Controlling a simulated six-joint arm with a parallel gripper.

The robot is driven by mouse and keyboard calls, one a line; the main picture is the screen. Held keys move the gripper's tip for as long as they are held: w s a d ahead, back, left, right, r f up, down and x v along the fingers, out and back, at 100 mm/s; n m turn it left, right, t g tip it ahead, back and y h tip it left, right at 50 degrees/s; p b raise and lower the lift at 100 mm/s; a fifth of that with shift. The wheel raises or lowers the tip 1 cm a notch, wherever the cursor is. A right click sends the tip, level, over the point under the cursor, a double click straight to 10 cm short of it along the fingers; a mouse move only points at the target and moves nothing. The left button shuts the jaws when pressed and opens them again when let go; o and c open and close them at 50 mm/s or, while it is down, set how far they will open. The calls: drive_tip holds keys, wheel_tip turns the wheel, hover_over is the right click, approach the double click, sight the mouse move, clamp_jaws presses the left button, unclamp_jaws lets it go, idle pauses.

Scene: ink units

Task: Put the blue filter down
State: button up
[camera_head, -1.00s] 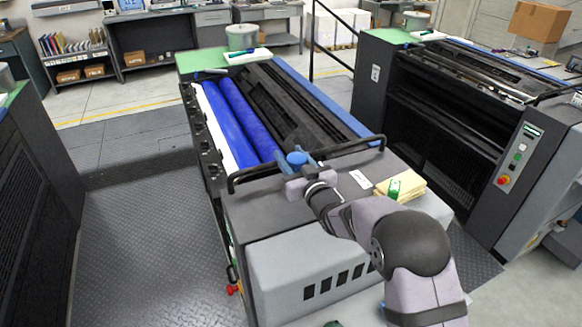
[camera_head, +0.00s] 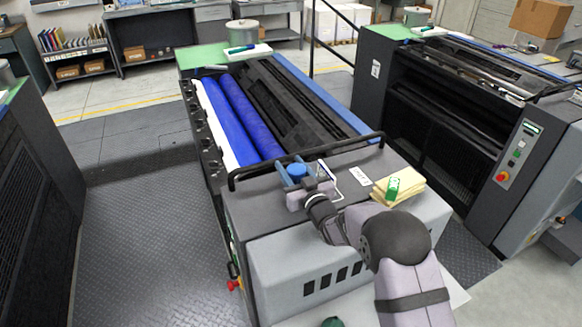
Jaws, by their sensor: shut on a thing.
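The blue filter (camera_head: 296,170) shows as a small round blue cap between the fingers of my gripper (camera_head: 298,166).
A folded yellow cloth (camera_head: 408,189) with a green item (camera_head: 392,188) on it lies right of my gripper. A black handrail (camera_head: 345,146) crosses the unit's near end. Blue rollers (camera_head: 237,115) lie beyond. A white label (camera_head: 360,176) is on the top.

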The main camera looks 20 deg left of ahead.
drive_tip(key=shift+s+f+b, duration=0.1)
drive_tip(key=shift+f+b, duration=0.25)
drive_tip(key=shift+b, duration=0.1)
drive_tip(key=o, duration=1.2)
drive_tip(key=shift+f, duration=0.2)
drive_tip(key=shift+o, duration=0.2)
drive_tip(key=shift+f, duration=0.1)
drive_tip(key=shift+d, duration=0.1)
drive_tip(key=shift+r+p, duration=0.5)
drive_tip(key=shift+p, duration=0.3)
drive_tip(key=b+v, duration=0.4)
drive_tip(key=v, duration=0.7)
drive_tip(key=shift+s+d+r, duration=0.25)
drive_tip(key=shift+r, duration=0.2)
